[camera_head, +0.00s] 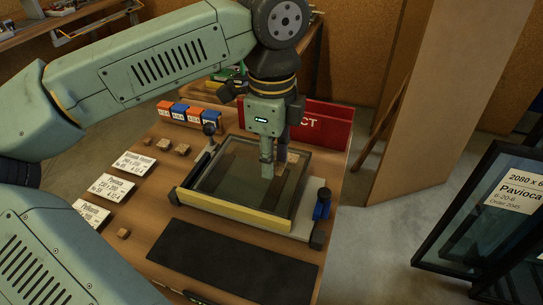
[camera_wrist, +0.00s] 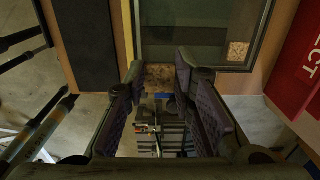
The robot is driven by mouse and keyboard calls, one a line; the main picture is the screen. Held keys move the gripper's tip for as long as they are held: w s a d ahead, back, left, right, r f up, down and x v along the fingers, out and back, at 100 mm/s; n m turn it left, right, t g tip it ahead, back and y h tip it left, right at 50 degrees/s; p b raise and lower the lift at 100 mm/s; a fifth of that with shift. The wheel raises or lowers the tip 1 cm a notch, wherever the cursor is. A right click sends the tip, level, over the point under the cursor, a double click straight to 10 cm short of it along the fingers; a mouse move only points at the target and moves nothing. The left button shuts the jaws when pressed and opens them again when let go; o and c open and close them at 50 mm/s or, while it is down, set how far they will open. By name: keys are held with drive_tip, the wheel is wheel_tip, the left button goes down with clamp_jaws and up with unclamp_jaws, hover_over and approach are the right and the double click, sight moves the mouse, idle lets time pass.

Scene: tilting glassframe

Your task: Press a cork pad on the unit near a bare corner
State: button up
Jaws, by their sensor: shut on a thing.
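The unit is a dark glass pane in a frame, seen in the head view (camera_head: 235,172) inside a tilting frame with a yellow front bar (camera_head: 235,213). In the wrist view the unit (camera_wrist: 195,35) is at the top, with a square cork pad (camera_wrist: 238,51) lying at one corner. My gripper (camera_head: 267,165) points down over the unit in the head view. In the wrist view it (camera_wrist: 160,82) is shut on a small brown cork pad (camera_wrist: 158,76) between its fingertips. Whether this pad touches the glass cannot be told.
Several loose cork pads (camera_head: 182,149) lie on the table at left, beside white label cards (camera_head: 133,163). Blue and orange boxes (camera_head: 195,115) stand at the back. A red bin (camera_head: 325,128) stands behind the frame. A bare black mat (camera_head: 233,262) lies in front. A blue clamp (camera_head: 322,204) is at right.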

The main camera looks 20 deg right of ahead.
sight(272, 198)
drive_tip(key=shift+f, duration=0.1)
wheel_tip(272, 198, down, 8)
drive_tip(key=b, duration=0.7)
drive_tip(key=shift+r, duration=0.25)
drive_tip(key=shift+f+b, duration=0.5)
drive_tip(key=shift+b, duration=0.3)
drive_tip(key=o, duration=0.7)
